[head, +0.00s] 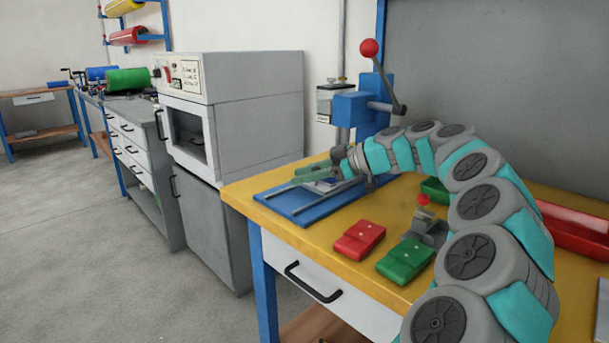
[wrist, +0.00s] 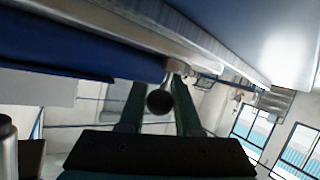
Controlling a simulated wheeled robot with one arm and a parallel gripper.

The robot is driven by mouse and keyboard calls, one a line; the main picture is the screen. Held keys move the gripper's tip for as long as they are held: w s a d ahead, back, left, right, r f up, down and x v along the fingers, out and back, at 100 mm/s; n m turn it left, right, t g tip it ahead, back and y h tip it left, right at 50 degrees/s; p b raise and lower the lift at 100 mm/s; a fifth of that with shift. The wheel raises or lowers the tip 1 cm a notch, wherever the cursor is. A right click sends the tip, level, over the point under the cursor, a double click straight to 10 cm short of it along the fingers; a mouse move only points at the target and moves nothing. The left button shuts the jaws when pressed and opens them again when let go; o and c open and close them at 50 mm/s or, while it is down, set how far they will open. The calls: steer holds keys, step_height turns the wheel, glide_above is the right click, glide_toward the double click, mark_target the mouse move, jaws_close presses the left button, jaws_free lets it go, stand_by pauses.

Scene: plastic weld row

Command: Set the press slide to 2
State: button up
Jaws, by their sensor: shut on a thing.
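The blue press (head: 358,108) with a red ball on its lever stands at the back of the yellow bench. Its blue base plate (head: 298,207) carries two metal rails. A grey slide piece (head: 326,186) sits on the rails, partly hidden under my gripper. My gripper (head: 308,172) reaches in from the right with its green fingers low over the rails. In the wrist view, a dark round knob (wrist: 159,102) on a metal stem is between the fingers (wrist: 160,105), and they are shut on it. No slide position marks are readable.
A red bin (head: 575,228) is at the right. A grey oven-like cabinet (head: 235,105) stands left of the bench.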

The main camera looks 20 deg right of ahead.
jaws_close()
stand_by(0.9)
steer(key=shift+w+d+f+b, duration=0.1)
steer(key=shift+w+d+b, duration=0.2)
steer(key=shift+d, duration=0.25)
steer(key=shift+w+d+b, duration=0.2)
steer(key=shift+d+b, duration=0.1)
steer(key=shift+d, duration=0.25)
steer(key=shift+w+d, duration=0.1)
steer(key=shift+d, duration=0.45)
steer(key=o, duration=0.8)
jaws_free()
steer(key=shift+d, duration=0.1)
steer(key=shift+c, duration=0.2)
steer(key=shift+d, duration=0.1)
